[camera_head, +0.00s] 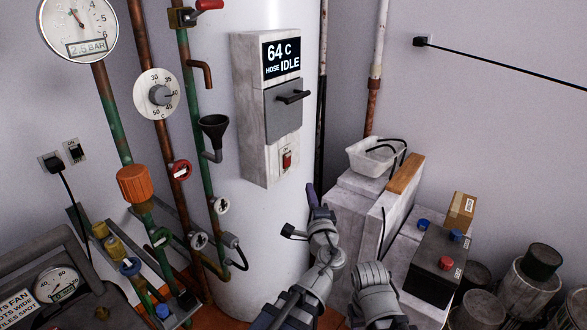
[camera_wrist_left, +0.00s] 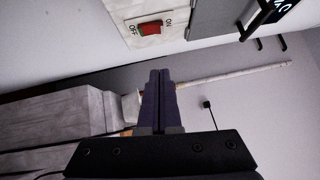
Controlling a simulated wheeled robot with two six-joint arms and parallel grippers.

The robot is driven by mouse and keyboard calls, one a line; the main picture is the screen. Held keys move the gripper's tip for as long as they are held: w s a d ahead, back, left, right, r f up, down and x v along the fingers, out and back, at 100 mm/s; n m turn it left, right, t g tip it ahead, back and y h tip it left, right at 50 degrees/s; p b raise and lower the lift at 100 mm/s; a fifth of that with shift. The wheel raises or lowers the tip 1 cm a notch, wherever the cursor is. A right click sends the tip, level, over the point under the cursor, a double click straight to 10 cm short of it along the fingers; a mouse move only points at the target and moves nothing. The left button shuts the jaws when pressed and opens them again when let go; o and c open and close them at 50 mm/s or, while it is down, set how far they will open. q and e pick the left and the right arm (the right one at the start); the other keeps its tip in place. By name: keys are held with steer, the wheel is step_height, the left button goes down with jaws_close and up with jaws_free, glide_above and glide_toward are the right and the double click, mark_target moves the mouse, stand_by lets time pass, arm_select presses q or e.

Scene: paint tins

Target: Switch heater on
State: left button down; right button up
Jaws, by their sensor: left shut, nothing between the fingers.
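The heater is a tall white tank (camera_head: 215,70) with a grey control box (camera_head: 250,90) on its front. The box's display reads 64 C, HOSE IDLE. A red rocker switch (camera_head: 286,159) sits on a pale plate low on the box. The switch also shows in the left wrist view (camera_wrist_left: 151,28), between OFF and ON labels; I cannot tell which side is pressed. My left gripper (camera_head: 311,187) is just below and right of the switch, apart from it. In the left wrist view its dark fingers (camera_wrist_left: 159,73) are shut and empty. My right gripper is not in view.
A black handle (camera_head: 293,97) juts from the box above the switch. Pipes with valves and a black funnel (camera_head: 213,125) stand left of it. A white tub (camera_head: 372,155) sits on pale blocks to the right, near a black battery (camera_head: 438,265) and several tins.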

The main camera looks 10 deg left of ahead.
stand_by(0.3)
arm_select(q)
steer(key=shift+s+a+r+p+x, duration=0.1)
steer(key=shift+s+a+p+x, duration=0.25)
steer(key=shift+x, duration=1.8)
steer(key=shift+a+r+p+x, duration=0.15)
steer(key=shift+a+x, duration=0.35)
steer(key=shift+x, duration=1.65)
steer(key=shift+s+a+p+x, duration=0.2)
steer(key=shift+a+p+x, duration=0.15)
steer(key=shift+x, duration=1.8)
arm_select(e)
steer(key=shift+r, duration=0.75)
arm_select(q)
steer(key=shift+w+a+r+p, duration=0.1)
steer(key=shift+a+r+p, duration=0.3)
steer(key=shift+p, duration=0.45)
steer(key=shift+d+f+b, duration=0.1)
steer(key=shift+f+b, duration=0.15)
steer(key=shift+b, duration=0.05)
steer(key=p, duration=0.2)
glide_toward(290, 156)
steer(key=s+d+r, duration=0.2)
steer(key=s+d, duration=0.2)
steer(key=d, duration=0.1)
steer(key=shift+s, duration=0.25)
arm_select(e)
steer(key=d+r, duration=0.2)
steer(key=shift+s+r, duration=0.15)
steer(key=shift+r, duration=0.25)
